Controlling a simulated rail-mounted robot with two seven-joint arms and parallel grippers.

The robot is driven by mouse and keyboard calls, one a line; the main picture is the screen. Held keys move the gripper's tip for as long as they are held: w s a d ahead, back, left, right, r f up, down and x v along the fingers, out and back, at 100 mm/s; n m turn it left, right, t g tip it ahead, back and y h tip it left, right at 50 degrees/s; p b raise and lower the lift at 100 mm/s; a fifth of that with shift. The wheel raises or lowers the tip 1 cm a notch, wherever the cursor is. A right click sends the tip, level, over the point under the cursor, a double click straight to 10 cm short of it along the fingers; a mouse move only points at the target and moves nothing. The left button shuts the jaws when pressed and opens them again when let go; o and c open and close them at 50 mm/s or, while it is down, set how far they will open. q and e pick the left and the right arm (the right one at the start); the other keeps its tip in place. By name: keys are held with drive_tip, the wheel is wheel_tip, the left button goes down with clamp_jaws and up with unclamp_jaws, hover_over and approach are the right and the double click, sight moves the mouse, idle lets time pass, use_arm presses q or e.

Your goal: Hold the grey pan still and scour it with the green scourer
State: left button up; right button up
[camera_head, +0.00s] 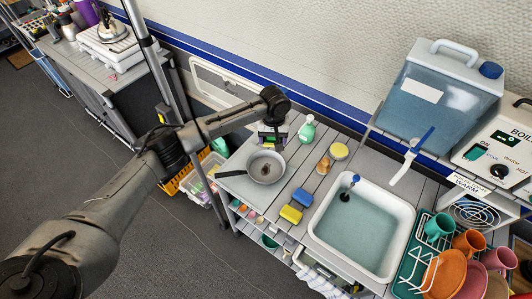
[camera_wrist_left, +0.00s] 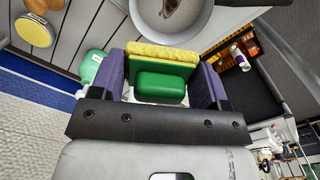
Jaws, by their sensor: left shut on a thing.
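The grey pan (camera_head: 266,168) sits on the grey slatted counter, its dark handle pointing left; no gripper holds that handle. Part of the pan shows at the top of the left wrist view (camera_wrist_left: 204,20). My left gripper (camera_head: 271,143) is above the pan's far rim, its dark purple fingers shut on the green scourer. In the left wrist view the scourer (camera_wrist_left: 160,87), a green block with a yellow spongy layer, sits between the fingers (camera_wrist_left: 163,80). Whether it touches the pan I cannot tell. My right gripper is not in view.
A green bottle (camera_head: 307,131) stands close right of my left gripper. The counter's front edge is near the pan.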

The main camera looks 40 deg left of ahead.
use_arm(q)
wheel_tip(320, 180, down, 10)
drive_tip(key=a+b, duration=0.2)
drive_tip(key=b, duration=0.5)
drive_tip(key=shift+s+a+n+b, duration=0.15)
drive_tip(key=shift+s+n+b, duration=0.15)
drive_tip(key=shift+s+b, duration=0.15)
drive_tip(key=shift+f, duration=0.1)
